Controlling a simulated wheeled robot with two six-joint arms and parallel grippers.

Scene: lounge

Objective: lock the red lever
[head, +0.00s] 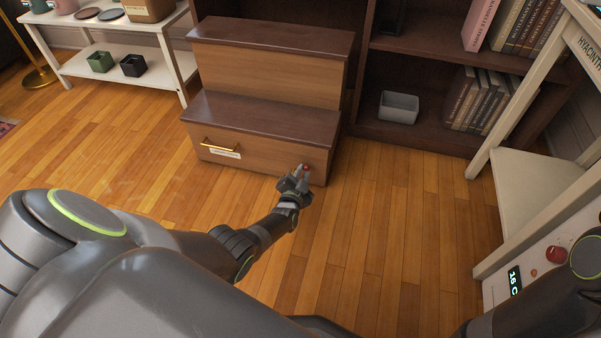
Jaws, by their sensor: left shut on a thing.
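A small red lever (305,167) shows at the right end of the lower drawer front of a brown wooden step unit (262,121). My left gripper (299,174) is at the lever and is shut on it. The fingers hide most of the lever, so its angle cannot be told. The drawer front has a brass handle (219,145) and a white label (225,152) and sits flush with the unit. My right gripper is not in view; only part of my right arm shows at the lower right.
A dark bookshelf (422,136) with books and a grey bin (398,107) stands behind right. A white shelf rack (122,68) stands at the back left. A cream stand (532,180) and a white panel with a red knob (556,254) are at right. The wooden floor between is clear.

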